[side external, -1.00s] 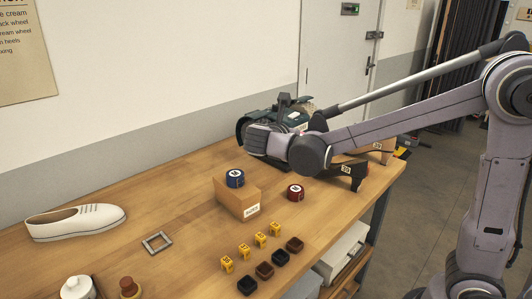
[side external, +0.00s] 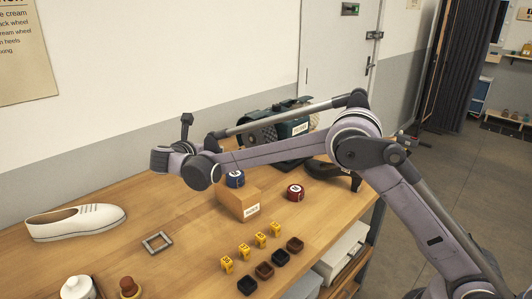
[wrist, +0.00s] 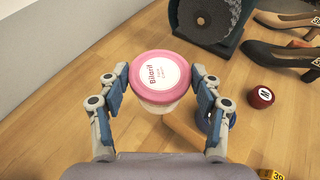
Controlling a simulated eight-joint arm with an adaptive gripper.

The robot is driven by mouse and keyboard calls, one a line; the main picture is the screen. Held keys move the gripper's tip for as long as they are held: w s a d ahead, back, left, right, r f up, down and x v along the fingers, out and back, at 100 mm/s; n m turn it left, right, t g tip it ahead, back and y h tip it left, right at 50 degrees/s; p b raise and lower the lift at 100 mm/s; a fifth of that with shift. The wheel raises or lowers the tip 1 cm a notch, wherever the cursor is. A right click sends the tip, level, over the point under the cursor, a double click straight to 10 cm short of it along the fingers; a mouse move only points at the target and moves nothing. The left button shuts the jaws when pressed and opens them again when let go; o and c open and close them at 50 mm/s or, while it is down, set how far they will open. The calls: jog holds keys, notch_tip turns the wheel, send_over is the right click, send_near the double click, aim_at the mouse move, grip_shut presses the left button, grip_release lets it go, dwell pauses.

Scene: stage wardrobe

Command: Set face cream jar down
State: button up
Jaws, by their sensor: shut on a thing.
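The face cream jar (wrist: 155,72) has a pink lid with a white label and a pale body. It sits between the two fingers of my gripper (wrist: 160,84) in the wrist view, and they are shut on it. The jar is held above the wooden bench. In the side view my arm's end is over the back part of the bench, left of the cardboard-coloured block. The jar is not visible there, and the fingers cannot be made out.
The block (side external: 238,205) has a blue tin (side external: 235,179) on it. A white shoe (side external: 75,222) is left; a wheel machine (wrist: 208,18) stands behind. Bench between shoe and block is mostly clear.

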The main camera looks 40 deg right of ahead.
notch_tip(320, 180, down, 2)
jog(key=shift+a, duration=0.15)
jog(key=w+a+f, duration=0.1)
jog(key=a+f, duration=0.1)
jog(key=a, duration=0.1)
jog(key=w+a+f, duration=0.1)
jog(key=a+f, duration=0.1)
jog(key=a, duration=0.2)
jog(key=w+a+f, duration=0.1)
jog(key=a+f, duration=0.2)
jog(key=shift+w+a, duration=0.3)
jog(key=shift+a, duration=0.1)
jog(key=shift+f, duration=1.95)
jog(key=shift+f, duration=0.15)
jog(key=o, duration=1.4)
